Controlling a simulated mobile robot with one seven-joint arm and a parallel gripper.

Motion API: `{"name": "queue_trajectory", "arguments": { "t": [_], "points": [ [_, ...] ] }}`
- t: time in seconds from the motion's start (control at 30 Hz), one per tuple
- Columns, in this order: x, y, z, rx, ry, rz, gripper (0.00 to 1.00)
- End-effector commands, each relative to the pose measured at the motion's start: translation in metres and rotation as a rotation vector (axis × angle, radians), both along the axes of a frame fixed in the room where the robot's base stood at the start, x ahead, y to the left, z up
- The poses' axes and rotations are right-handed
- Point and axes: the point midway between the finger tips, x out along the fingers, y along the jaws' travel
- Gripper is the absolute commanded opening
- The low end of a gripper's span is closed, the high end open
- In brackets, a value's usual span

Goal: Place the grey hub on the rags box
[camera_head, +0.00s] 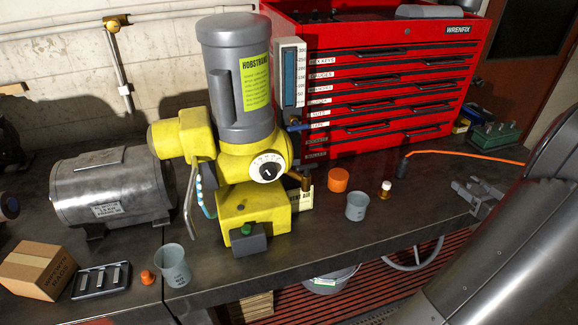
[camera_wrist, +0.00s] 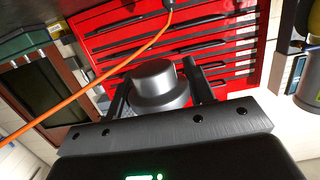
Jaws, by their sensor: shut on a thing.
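My gripper (camera_wrist: 156,76) is shut on a grey, stepped round piece, which looks like the grey hub (camera_wrist: 153,80). The hub sits between the two dark fingers in the wrist view, its narrower round end showing. The rags box (camera_head: 28,260) is a brown cardboard box on the bench at the lower left of the head view. Its top looks closed and bare, and dark lettering shows on its front.
A tall yellow-grey machine (camera_head: 255,205) stands mid-bench. The red tool chest (camera_head: 390,85) is behind. An orange cable (camera_head: 465,153) crosses the bench.

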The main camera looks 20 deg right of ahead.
Motion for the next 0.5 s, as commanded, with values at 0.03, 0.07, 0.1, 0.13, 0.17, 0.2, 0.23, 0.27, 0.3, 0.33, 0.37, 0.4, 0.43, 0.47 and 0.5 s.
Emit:
{"name": "queue_trajectory", "arguments": {
  "t": [0.03,0.07,0.1,0.13,0.17,0.2,0.23,0.27,0.3,0.33,0.37,0.4,0.43,0.47,0.5],
  "points": [
    [0.001,0.0,0.002,-0.002,-0.001,0.0,0.16],
    [0.003,-0.001,0.003,-0.002,-0.001,0.001,0.16],
    [0.006,-0.002,0.006,-0.004,-0.001,0.002,0.16],
    [0.009,-0.003,0.009,-0.005,-0.002,0.003,0.16],
    [0.014,-0.004,0.013,-0.005,-0.002,0.005,0.16],
    [0.02,-0.005,0.019,-0.006,-0.003,0.005,0.16],
    [0.026,-0.006,0.025,-0.008,-0.003,0.007,0.16],
    [0.032,-0.008,0.032,-0.009,-0.003,0.007,0.16],
    [0.042,-0.009,0.042,-0.009,-0.003,0.009,0.16],
    [0.05,-0.01,0.05,-0.01,-0.003,0.012,0.16],
    [0.058,-0.011,0.059,-0.01,-0.004,0.012,0.16],
    [0.069,-0.011,0.072,-0.012,-0.004,0.012,0.16],
    [0.077,-0.011,0.081,-0.011,-0.005,0.014,0.16],
    [0.085,-0.011,0.09,-0.01,-0.004,0.014,0.16],
    [0.095,-0.01,0.104,-0.011,-0.004,0.016,0.16]
  ]
}}
